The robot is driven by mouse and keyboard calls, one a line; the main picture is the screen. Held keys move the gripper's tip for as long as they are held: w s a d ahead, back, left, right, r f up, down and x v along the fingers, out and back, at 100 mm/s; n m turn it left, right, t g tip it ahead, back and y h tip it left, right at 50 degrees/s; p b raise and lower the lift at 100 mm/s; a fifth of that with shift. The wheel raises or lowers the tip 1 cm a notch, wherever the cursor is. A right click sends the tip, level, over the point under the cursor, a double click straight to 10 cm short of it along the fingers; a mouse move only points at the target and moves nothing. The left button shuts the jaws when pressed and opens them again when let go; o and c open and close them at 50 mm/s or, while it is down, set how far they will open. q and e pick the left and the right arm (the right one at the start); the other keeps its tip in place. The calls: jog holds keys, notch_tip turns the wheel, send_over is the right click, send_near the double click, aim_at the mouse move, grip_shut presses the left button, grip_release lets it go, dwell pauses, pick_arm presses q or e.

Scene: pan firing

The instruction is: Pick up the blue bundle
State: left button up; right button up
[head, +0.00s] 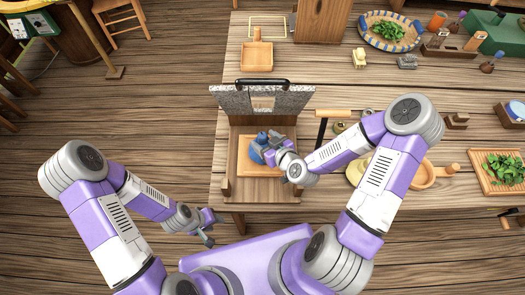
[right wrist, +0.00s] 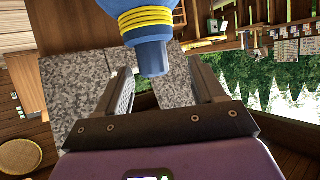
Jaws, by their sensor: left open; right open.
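The blue bundle (head: 257,150) sits on a light wooden board (head: 248,166) inside a wooden stand. In the right wrist view the bundle (right wrist: 146,22) has a yellow tie around its neck, and its narrow end points down between the fingertips. My right gripper (head: 272,151) is right beside the bundle in the head view and partly covers it. In the right wrist view this gripper (right wrist: 160,70) is open, with a finger on each side of the narrow end. My left gripper (head: 207,229) is open and empty, off the table's left front edge.
A grey speckled panel (head: 232,98) with a black handle stands behind the board. A hammer-like tool (head: 322,127) lies to the right. A basket of leaves (head: 370,40) and a board of leaves (head: 484,169) stand further off.

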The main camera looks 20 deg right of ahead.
aim_at(260, 136)
jog(key=shift+w+f, duration=0.2)
jog(key=w+f+b, duration=0.1)
jog(key=b, duration=0.1)
jog(key=shift+b, duration=0.3)
jog(key=shift+p+x, duration=0.3)
jog(key=shift+x, duration=1.5)
jog(key=shift+d, duration=0.1)
jog(key=shift+c, duration=0.3)
jog(key=shift+s, duration=0.1)
grip_shut()
